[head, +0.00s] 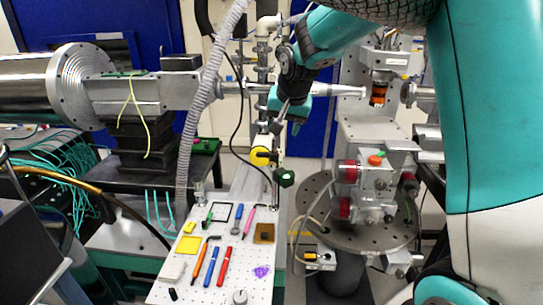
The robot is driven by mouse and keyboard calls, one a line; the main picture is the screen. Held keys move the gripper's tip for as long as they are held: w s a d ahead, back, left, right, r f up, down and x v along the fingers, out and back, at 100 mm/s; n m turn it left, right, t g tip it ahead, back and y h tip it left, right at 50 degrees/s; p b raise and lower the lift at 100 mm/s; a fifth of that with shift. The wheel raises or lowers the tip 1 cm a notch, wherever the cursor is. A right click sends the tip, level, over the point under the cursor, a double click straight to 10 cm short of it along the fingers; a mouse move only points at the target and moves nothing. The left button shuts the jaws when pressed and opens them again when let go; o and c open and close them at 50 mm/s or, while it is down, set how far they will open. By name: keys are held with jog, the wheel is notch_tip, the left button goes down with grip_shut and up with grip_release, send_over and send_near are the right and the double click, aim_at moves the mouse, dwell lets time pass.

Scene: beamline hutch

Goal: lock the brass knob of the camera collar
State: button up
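My gripper (288,122) is at the end of the teal arm, near the middle of the head view, pointing down. It appears small, and I cannot tell whether its fingers are apart or closed. A yellow round part with a black piece across it (262,156) sits just below and left of the gripper, on the post above the white board. It may belong to the camera collar, but I cannot make out a brass knob for certain. A dark green knob (284,178) is below right of it. No contact between gripper and either part can be made out.
A white perforated board (212,268) holds several pens, a yellow square (189,244) and small parts. A steel beam pipe (40,88) and a grey corrugated hose (198,105) stand left. A sample stage (372,185) on a round perforated plate (385,232) stands right.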

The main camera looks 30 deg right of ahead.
aim_at(273, 163)
jog(key=p+x, duration=0.4)
jog(key=x, duration=1.3)
jog(key=c, duration=0.9)
jog(key=shift+d+f+t+y+b, duration=0.15)
jog(key=shift+f+t+y+b, duration=0.15)
jog(key=shift+b, duration=0.5)
jog(key=shift+r, duration=0.25)
